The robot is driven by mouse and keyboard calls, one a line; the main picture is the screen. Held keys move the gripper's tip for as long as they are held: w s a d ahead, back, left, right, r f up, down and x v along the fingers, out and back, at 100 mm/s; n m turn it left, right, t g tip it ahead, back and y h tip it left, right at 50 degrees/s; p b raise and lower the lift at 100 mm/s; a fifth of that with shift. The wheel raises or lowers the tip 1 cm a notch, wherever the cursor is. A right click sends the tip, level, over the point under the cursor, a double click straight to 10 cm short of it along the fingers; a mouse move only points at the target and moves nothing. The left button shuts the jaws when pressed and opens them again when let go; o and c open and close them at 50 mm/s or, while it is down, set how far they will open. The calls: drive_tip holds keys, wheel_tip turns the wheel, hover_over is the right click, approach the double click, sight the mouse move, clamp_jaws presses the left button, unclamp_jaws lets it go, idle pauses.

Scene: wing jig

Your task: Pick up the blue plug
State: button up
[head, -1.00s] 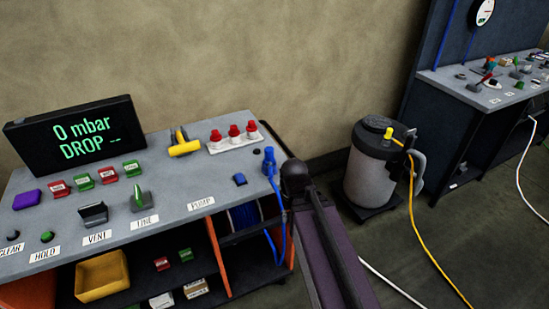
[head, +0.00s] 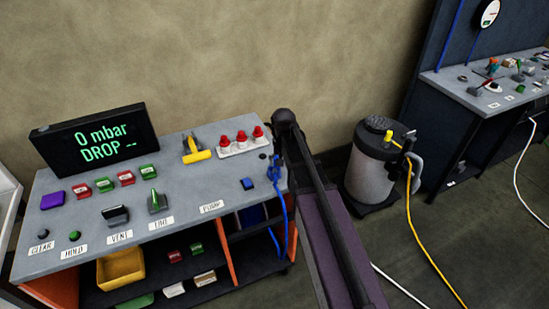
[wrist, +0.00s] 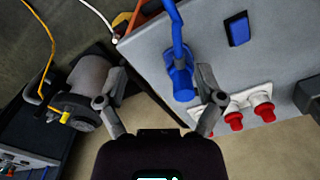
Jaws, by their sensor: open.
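The blue plug (head: 274,172) is at the right end of the grey console (head: 130,223) in the head view, partly hidden by my arm. In the wrist view the blue plug (wrist: 180,82) shows with its blue cable leading up to the console edge. My gripper (wrist: 161,78) is open and empty. The plug appears between its two fingers, closer to the right one. I cannot tell how far the fingers are above the plug. In the head view my gripper is mostly hidden behind my arm.
A blue button (head: 248,184) and a white strip with red-capped fittings (head: 240,143) are near the plug. A yellow handle (head: 196,153) stands farther left. A grey canister (head: 371,170) with a yellow hose stands on the floor to the right.

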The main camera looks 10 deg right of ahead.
drive_tip(key=w+r+m+p, duration=0.1)
drive_tip(key=w+r+p, duration=0.4)
drive_tip(key=w, duration=0.3)
drive_tip(key=shift+w+a+r, duration=0.2)
drive_tip(key=shift+a+r, duration=0.15)
drive_tip(key=shift+r, duration=0.4)
drive_tip(key=shift+f, duration=0.15)
wheel_tip(320, 180, down, 8)
drive_tip(key=b, duration=0.8)
drive_tip(key=shift+f+b, duration=0.2)
drive_tip(key=shift+b, duration=0.1)
drive_tip(key=f+b, duration=0.2)
drive_tip(key=w+f+b, duration=0.1)
drive_tip(key=shift+a+f, duration=0.25)
drive_tip(key=shift+a, duration=0.05)
drive_tip(key=shift+s+f+b, duration=0.1)
drive_tip(key=shift+f+b, duration=0.75)
drive_tip(key=shift+b, duration=0.25)
